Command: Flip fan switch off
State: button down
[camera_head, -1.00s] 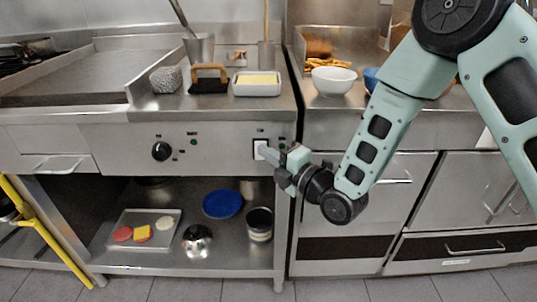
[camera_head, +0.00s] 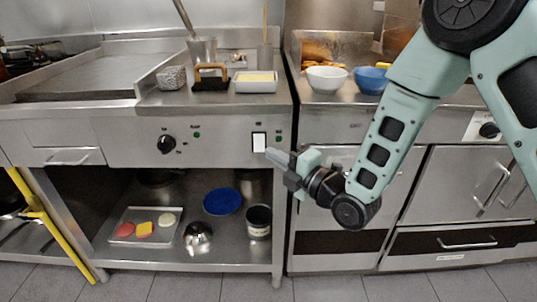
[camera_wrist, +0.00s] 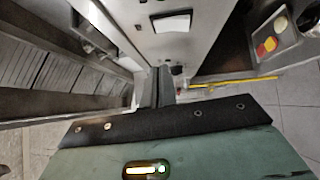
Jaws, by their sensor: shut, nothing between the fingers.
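The fan switch (camera_head: 259,142) is a white rocker in a dark frame on the steel front panel under the griddle counter. It also shows in the wrist view (camera_wrist: 172,22), near the top. My gripper (camera_head: 270,153) is shut and empty. Its fingertips are just below and to the right of the switch in the head view; whether they touch the panel I cannot tell. In the wrist view my shut fingers (camera_wrist: 158,84) point at the panel, with the switch beyond them. The full switch face is visible and nothing covers it.
A black knob (camera_head: 166,144) is on the panel to the left. The counter above holds a butter tray (camera_head: 255,87) and a black press with a wooden handle (camera_head: 210,83). Below, a shelf holds a blue plate (camera_head: 222,202) and a pot. Bowls (camera_head: 327,80) stand to the right.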

jog(key=v, duration=0.6)
jog(key=shift+s+d+r, duration=0.2)
jog(key=shift+r, duration=0.25)
jog(key=s+d+m+g+h, duration=0.3)
jog(key=s+m+g+h, duration=0.35)
jog(key=s+m, duration=0.5)
jog(key=s+d+m+g+h, duration=0.3)
jog(key=s+m+g+h, duration=0.4)
jog(key=s, duration=0.7)
notch_tip(320, 180, up, 21)
jog(key=m+y+p, duration=0.1)
jog(key=p, duration=1.8)
jog(key=shift+f, duration=0.2)
jog(key=shift+s+a+y, duration=0.1)
jog(key=shift+a+y, duration=0.05)
jog(key=shift+y, duration=0.1)
